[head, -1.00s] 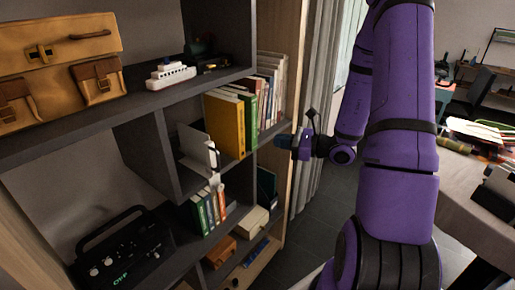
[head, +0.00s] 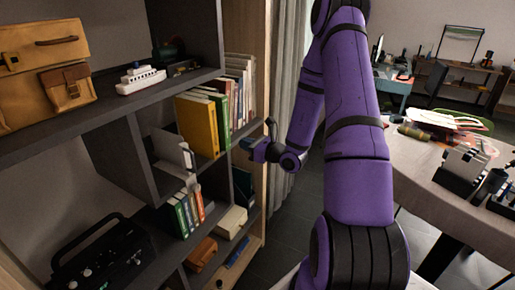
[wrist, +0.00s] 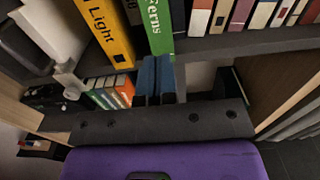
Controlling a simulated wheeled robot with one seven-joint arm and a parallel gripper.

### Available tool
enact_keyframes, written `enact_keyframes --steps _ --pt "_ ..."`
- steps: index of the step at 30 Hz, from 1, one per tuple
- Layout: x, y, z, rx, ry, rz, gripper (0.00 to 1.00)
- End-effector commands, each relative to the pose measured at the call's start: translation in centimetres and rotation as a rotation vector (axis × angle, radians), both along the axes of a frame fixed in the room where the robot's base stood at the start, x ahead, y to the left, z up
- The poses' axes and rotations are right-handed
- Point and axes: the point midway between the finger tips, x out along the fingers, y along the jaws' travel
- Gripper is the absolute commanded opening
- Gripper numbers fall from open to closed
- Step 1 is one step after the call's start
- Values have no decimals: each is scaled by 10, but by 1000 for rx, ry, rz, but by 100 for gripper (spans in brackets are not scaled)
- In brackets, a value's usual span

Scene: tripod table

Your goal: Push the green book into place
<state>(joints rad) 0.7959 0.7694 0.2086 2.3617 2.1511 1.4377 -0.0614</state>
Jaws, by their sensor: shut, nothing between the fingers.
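The green book (head: 223,122) stands upright on the upper right shelf, between the thick yellow book (head: 197,125) and a row of red and pale books. Its spine, lettered "erns", also shows in the wrist view (wrist: 158,28), and it sticks out past the red and pale books on its right. My gripper (head: 243,143) is in front of the shelf, just right of and below the green book. In the wrist view its blue fingers (wrist: 155,62) are together, with tips at the lower end of the green spine. I cannot tell whether they touch it.
A white bookend-like piece (head: 172,150) stands left of the yellow book. A toy ship (head: 140,78) and brown case (head: 45,65) are on the top shelf. A cluttered table (head: 470,215) stands to the right.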

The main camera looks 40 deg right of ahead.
Motion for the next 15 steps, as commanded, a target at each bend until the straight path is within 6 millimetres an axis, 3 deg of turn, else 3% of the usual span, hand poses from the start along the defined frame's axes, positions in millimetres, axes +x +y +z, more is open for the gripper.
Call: enact_keyframes --steps 6,15 --pt "32 12 0 0 -1 2 0" --pt "47 17 0 0 0 0 0"
